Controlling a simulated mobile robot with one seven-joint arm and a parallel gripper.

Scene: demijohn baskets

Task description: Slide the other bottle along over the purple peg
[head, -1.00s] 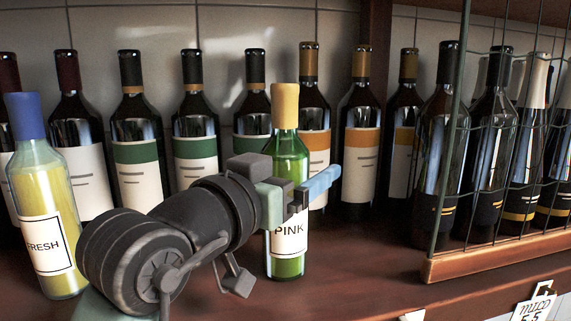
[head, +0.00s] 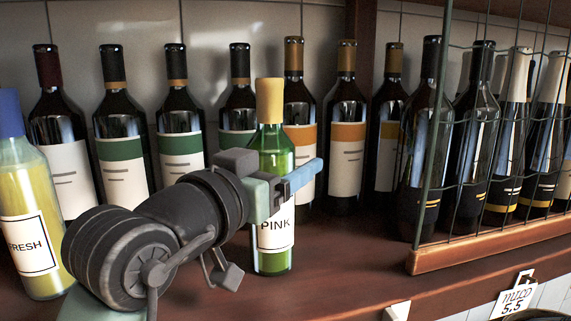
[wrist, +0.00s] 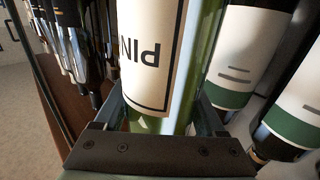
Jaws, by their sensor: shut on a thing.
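The green bottle labelled PINK (head: 272,158), with a yellow cap, stands upright on the shelf near the middle of the head view. My gripper (head: 293,185) is shut around its body at label height. In the wrist view the bottle (wrist: 160,50) fills the space between my fingers (wrist: 165,118), its label upside down. A yellow bottle labelled FRESH (head: 28,205), with a blue cap, stands at the left edge of the head view, apart from my arm. I see no purple peg in either view.
Dark wine bottles (head: 122,155) line the back of the shelf, close behind the held bottle. A wire-fronted rack with a wooden base (head: 480,240) holds more bottles at right. Bare shelf (head: 345,248) lies between. A price tag (head: 515,297) hangs at the front edge.

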